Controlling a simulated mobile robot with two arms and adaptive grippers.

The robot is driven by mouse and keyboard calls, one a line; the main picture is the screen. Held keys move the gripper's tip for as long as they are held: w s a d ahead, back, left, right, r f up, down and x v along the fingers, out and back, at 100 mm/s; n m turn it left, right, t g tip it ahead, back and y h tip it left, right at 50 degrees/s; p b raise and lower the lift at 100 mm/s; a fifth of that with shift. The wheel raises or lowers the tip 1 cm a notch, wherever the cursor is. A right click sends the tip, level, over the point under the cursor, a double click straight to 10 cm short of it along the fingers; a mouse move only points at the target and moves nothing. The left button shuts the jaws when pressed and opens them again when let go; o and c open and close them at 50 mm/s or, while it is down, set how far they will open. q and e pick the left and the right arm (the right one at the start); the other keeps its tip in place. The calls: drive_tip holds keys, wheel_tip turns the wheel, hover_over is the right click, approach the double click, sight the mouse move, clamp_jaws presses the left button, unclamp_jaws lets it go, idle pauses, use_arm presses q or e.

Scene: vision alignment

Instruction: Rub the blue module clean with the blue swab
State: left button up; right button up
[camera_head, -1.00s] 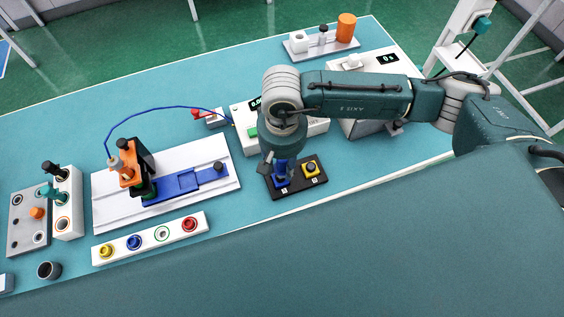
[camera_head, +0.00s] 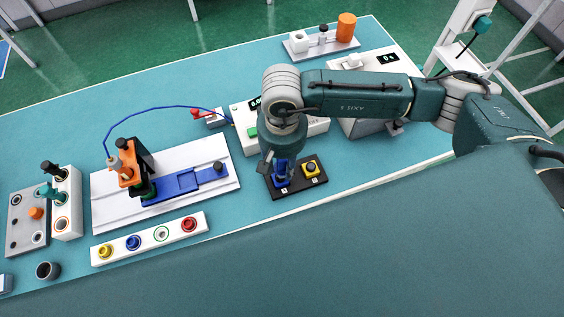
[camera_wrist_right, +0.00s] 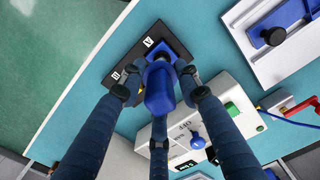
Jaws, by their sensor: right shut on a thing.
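My right gripper (camera_head: 282,168) hangs over the black plate (camera_head: 300,185) near the table's front edge. It is shut on the blue swab (camera_wrist_right: 160,90), whose blue body shows between the fingers in the right wrist view. The swab's lower end is over the blue module (camera_head: 281,184), on the plate's left half; the module shows partly behind the swab in the wrist view (camera_wrist_right: 176,49). Contact between swab and module is hidden. A yellow module (camera_head: 311,168) sits on the plate's right half. My left gripper is not in view.
A white box with a display (camera_head: 240,120) stands just behind the plate. A white base with a blue slide (camera_head: 110,205) is to the left, with a strip of coloured sockets (camera_head: 173,231) before it. The table front right of the plate is clear.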

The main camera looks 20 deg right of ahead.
drive_tip(key=shift+s+f+b, duration=0.15)
drive_tip(key=shift+f+b, duration=0.05)
drive_tip(key=shift+b, duration=0.25)
idle(1.2)
drive_tip(key=shift+a+b, duration=0.35)
drive_tip(key=shift+a, duration=0.15)
drive_tip(key=shift+r, duration=0.1)
drive_tip(key=shift+d+b, duration=0.3)
drive_tip(key=shift+b, duration=0.15)
drive_tip(key=shift+d, duration=0.25)
